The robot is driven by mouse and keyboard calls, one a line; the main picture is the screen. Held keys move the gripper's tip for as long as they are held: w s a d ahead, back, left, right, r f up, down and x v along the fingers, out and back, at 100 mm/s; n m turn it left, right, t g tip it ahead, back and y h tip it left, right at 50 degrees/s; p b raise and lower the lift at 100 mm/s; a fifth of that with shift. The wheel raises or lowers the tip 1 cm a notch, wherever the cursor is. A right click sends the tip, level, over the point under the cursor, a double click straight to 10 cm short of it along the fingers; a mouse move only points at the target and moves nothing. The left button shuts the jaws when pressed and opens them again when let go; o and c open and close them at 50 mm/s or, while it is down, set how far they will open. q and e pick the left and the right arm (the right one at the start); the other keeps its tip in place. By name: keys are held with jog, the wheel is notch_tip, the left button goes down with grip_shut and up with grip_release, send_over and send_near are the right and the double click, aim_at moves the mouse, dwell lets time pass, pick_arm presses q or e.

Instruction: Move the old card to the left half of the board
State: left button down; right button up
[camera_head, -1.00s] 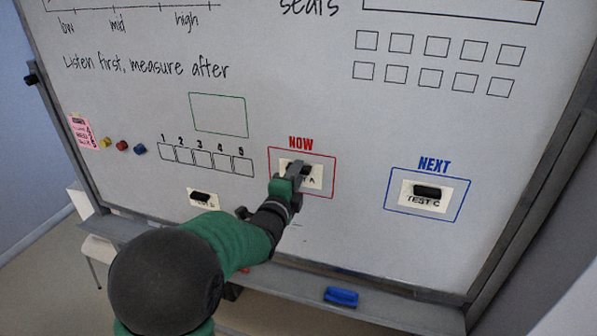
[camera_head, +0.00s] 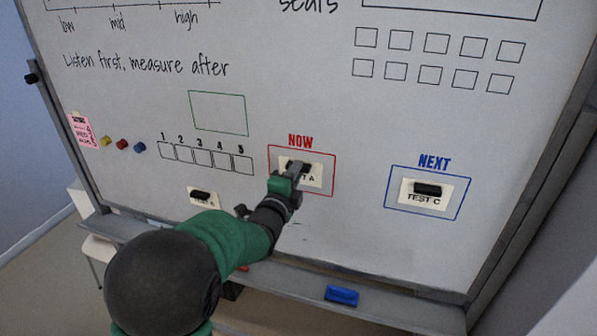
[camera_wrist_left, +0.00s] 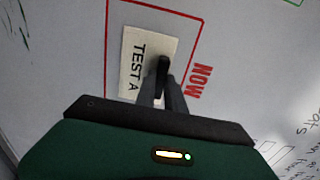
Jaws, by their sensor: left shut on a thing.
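The card reading TEST A (camera_head: 314,174) lies on the whiteboard (camera_head: 330,120) inside the red NOW frame; it also shows in the left wrist view (camera_wrist_left: 137,62). My left gripper (camera_head: 300,168) is at this card, with its fingers shut on the black magnet handle (camera_wrist_left: 163,66) of the card. The gripper hides part of the card and its lettering in the head view. A TEST C card (camera_head: 420,203) with a black handle is in the blue NEXT frame. Another card (camera_head: 203,198) with a black handle is at the lower left, its lettering partly hidden by my arm.
Numbered empty boxes (camera_head: 205,160) and an empty green frame (camera_head: 218,112) are left of the NOW frame. Round magnets (camera_head: 122,144) and a pink note (camera_head: 81,131) are at the far left. A blue eraser (camera_head: 341,295) lies on the bottom tray.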

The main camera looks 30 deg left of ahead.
pick_arm(q)
jog(key=shift+s, duration=0.25)
jog(key=b+v, duration=0.1)
jog(key=v, duration=0.5)
jog(key=shift+s+b, duration=0.3)
jog(key=shift+b, duration=0.1)
dwell(1.0)
